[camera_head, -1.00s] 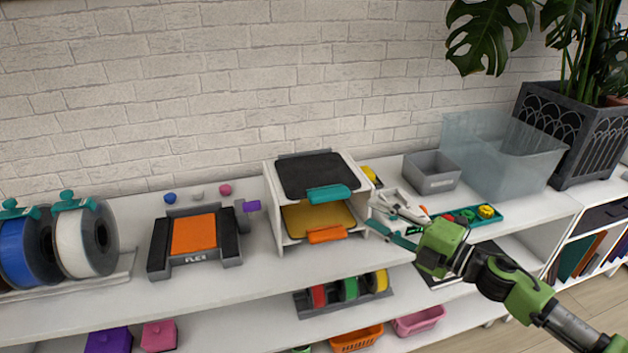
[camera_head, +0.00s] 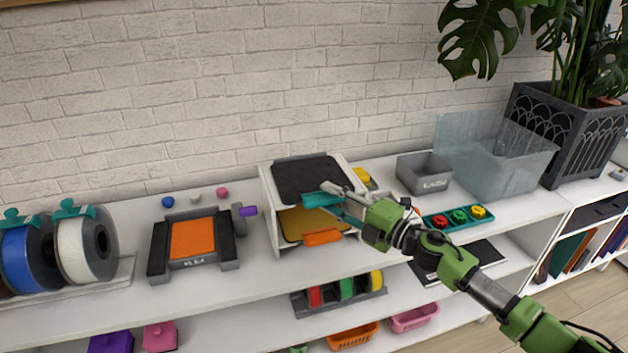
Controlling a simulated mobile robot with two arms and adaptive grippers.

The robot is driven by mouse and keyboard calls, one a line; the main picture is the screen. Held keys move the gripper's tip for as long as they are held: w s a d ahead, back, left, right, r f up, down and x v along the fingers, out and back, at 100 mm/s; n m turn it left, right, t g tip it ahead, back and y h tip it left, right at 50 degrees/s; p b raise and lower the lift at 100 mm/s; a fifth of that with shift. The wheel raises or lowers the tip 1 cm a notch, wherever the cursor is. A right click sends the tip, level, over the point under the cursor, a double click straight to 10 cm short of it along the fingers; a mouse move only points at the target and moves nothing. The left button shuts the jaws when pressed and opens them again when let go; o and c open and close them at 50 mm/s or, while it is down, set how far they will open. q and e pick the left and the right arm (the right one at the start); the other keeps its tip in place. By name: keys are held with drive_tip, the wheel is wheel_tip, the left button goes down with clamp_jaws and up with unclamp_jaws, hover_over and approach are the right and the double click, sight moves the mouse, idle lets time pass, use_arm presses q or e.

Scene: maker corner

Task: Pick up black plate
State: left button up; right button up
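The black plate (camera_head: 308,178) lies flat on top of the small white rack (camera_head: 268,212) in the middle of the shelf. Its teal handle (camera_head: 318,199) points toward the front. My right gripper (camera_head: 333,198) comes in from the right, with its fingers spread at the teal handle, one above it and one lower. I cannot tell whether the fingers touch the handle. A yellow plate (camera_head: 296,221) with an orange handle (camera_head: 322,237) sits on the level below. My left gripper is not in view.
An orange-topped device (camera_head: 194,238) and filament spools (camera_head: 82,245) stand to the left. A teal tray (camera_head: 443,222) with coloured knobs, a grey bin (camera_head: 424,172) and a clear box (camera_head: 495,157) stand to the right. A brick wall is behind.

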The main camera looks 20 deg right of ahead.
drive_tip(key=x, duration=0.2)
drive_tip(key=shift+w+a, duration=0.25)
drive_tip(key=shift+w, duration=0.05)
drive_tip(key=shift+s, duration=0.1)
clamp_jaws()
drive_tip(key=shift+d, duration=0.1)
drive_tip(key=shift+r, duration=0.45)
wheel_tip(320, 180, up, 3)
drive_tip(key=shift+f+p, duration=0.1)
drive_tip(key=shift+p, duration=0.25)
drive_tip(key=s+a+r+p, duration=0.1)
drive_tip(key=s+a+r, duration=0.2)
drive_tip(key=s+r, duration=0.6)
drive_tip(key=s, duration=0.4)
drive_tip(key=shift+s+r, duration=0.2)
drive_tip(key=shift+s, duration=0.15)
drive_tip(key=shift+f, duration=0.1)
